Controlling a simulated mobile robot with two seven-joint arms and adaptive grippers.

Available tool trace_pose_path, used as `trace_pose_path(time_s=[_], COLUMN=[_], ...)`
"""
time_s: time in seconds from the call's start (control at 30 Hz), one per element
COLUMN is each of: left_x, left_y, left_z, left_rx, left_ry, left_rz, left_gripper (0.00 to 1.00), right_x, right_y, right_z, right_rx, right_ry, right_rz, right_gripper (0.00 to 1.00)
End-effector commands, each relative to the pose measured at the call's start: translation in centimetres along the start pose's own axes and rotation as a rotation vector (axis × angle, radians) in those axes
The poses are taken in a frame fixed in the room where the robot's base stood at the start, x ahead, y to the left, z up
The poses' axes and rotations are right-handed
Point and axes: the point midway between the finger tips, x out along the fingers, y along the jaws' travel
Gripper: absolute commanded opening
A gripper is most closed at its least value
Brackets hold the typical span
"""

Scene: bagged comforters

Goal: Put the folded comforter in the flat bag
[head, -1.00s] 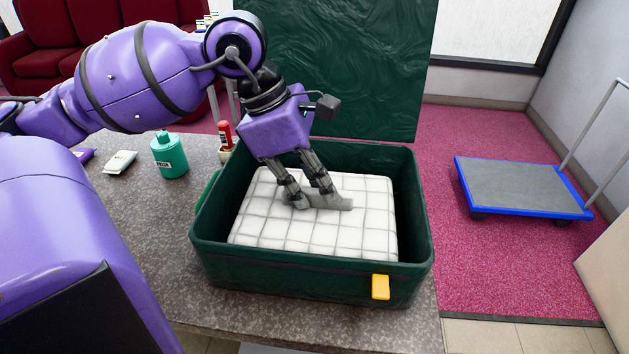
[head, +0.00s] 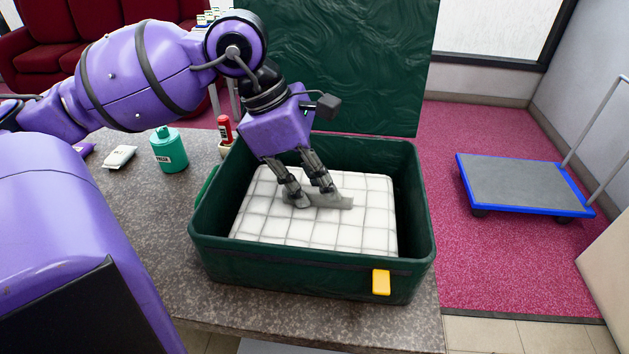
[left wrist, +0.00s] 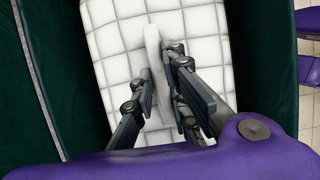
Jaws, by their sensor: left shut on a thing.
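The folded comforter (head: 285,228) is a white quilted block with a grey grid. It lies inside the dark green flat bag (head: 312,280), whose lid (head: 345,70) stands open at the back. My left gripper (head: 309,198) is over the middle of the comforter, inside the bag, shut on a raised fold of it. In the left wrist view, the comforter (left wrist: 110,45) spans between the green bag walls (left wrist: 18,90), and the fingers (left wrist: 158,95) sit on both sides of the white ridge. My right gripper is not in view.
The bag stands on a grey speckled counter (head: 140,220). A teal bottle (head: 169,150), a white packet (head: 120,157) and a red-capped item (head: 225,130) are to its left. A blue-edged trolley (head: 520,185) stands on the pink carpet at right.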

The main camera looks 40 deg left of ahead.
Motion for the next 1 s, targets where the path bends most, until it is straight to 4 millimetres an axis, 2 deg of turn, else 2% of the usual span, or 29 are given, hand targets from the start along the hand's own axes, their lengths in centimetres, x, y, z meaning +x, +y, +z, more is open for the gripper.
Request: trace_pose_path(time_s=[0.17, 0.2, 0.33, 0.57, 0.77, 1.0], left_x=[0.23, 0.20, 0.18, 0.21, 0.25, 0.23], left_y=[0.02, 0.02, 0.01, 0.01, -0.01, 0.00], left_z=[-0.06, -0.05, -0.05, -0.07, -0.12, -0.10], left_rx=[0.001, 0.001, 0.001, 0.000, 0.000, 0.000], left_ry=[-0.002, -0.002, -0.001, -0.001, 0.001, 0.000], left_rz=[0.001, 0.001, 0.001, 0.000, -0.001, 0.000], left_gripper=[0.00, 0.17, 0.35, 0.36, 0.61, 0.61], right_x=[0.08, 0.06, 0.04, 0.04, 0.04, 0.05], right_y=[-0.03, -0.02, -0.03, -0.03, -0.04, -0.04], right_z=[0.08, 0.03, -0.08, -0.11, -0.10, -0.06], right_rx=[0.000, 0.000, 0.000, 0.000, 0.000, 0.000], right_ry=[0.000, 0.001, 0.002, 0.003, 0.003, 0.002], right_rz=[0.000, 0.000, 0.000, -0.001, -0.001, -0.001], right_gripper=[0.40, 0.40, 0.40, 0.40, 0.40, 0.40])
